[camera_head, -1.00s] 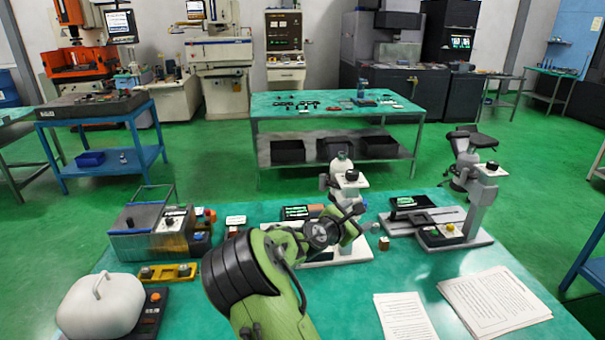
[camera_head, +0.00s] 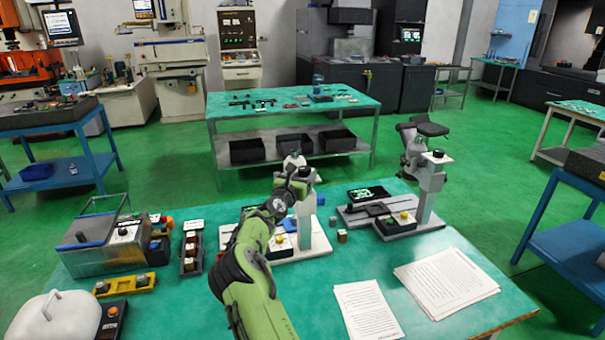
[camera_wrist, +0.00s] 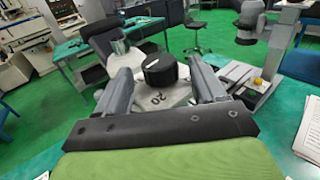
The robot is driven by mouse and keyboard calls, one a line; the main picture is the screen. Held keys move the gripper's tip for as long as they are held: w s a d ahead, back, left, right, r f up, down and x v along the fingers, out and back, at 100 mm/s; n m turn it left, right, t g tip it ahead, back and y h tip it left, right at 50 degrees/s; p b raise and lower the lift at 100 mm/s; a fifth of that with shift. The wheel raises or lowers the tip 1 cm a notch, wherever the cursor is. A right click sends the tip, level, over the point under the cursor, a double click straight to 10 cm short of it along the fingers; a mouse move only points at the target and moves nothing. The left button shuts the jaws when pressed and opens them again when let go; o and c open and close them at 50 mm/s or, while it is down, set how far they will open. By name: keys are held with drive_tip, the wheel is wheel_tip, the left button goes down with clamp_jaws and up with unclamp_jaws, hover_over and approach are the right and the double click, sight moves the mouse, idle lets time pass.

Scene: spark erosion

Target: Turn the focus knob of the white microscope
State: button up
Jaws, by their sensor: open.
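The white microscope (camera_head: 318,238) stands on the green table in the middle of the head view, partly hidden behind my arm. My gripper (camera_wrist: 159,72) is open, with one finger to the left of the knob and one to the right. Gaps show between the fingers and the knob; contact cannot be told. In the head view my gripper (camera_head: 290,182) is at the microscope's upper part.
A second, grey microscope (camera_head: 430,185) stands to the right. Papers (camera_head: 447,280) lie at front right. A control box (camera_head: 191,250), a yellow block (camera_head: 125,284) and a tank (camera_head: 100,245) stand to the left. A small cube (camera_head: 342,236) lies beside the microscope base.

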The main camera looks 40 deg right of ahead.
drive_tip(key=shift+w+d, duration=0.3)
drive_tip(key=shift+d, duration=0.35)
drive_tip(key=c, duration=1.1)
drive_tip(key=shift+o, duration=0.2)
